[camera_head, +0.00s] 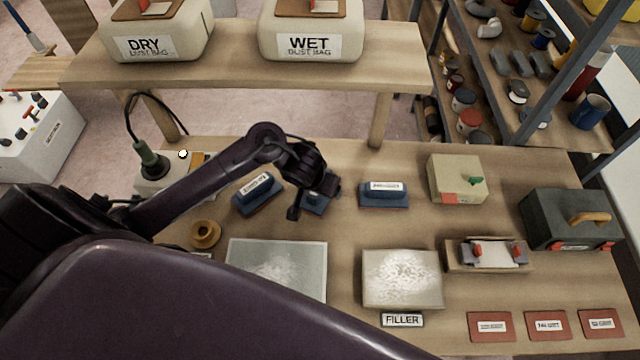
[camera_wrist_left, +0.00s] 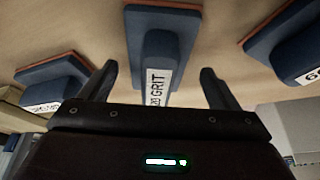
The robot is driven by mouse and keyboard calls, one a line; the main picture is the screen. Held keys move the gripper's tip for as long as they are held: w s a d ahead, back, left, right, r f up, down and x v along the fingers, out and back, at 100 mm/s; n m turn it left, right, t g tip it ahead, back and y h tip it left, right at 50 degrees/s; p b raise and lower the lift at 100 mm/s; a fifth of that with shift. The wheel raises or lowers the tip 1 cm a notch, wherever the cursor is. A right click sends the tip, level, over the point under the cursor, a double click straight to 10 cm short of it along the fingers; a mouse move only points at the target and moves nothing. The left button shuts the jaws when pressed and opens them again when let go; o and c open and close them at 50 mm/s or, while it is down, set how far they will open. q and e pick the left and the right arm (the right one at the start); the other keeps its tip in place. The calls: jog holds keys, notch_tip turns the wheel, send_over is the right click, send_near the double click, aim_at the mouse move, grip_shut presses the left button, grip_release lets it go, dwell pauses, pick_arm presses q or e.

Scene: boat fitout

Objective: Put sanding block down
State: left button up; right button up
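A blue sanding block (camera_head: 316,205) with a thin reddish base is on the workbench, partly hidden under my left gripper (camera_head: 313,196). In the left wrist view the same block (camera_wrist_left: 158,45) has a raised handle and a white label ending in "GRIT". The left gripper's fingers (camera_wrist_left: 160,85) are apart, one on each side of the handle, with visible gaps. Two more blue sanding blocks stand beside it, one to the left (camera_head: 257,194) and one to the right (camera_head: 383,195). My right gripper is not in view.
A whitish sheet (camera_head: 310,250) and a powdery filler board (camera_head: 402,310) lie in front of the blocks. A beige box (camera_head: 450,176) and a dark toolbox (camera_head: 560,230) stand to the right. A shelf (camera_head: 240,72) with dust bags is behind. A tan ring (camera_head: 205,234) sits left.

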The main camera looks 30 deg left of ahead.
pick_arm(q)
jog(key=p+v, duration=0.1)
jog(key=v, duration=0.2)
jog(key=p+v, duration=0.1)
jog(key=v, duration=0.2)
jog(key=shift+s+a, duration=0.1)
jog(key=shift+s, duration=0.2)
jog(key=shift+w, duration=0.1)
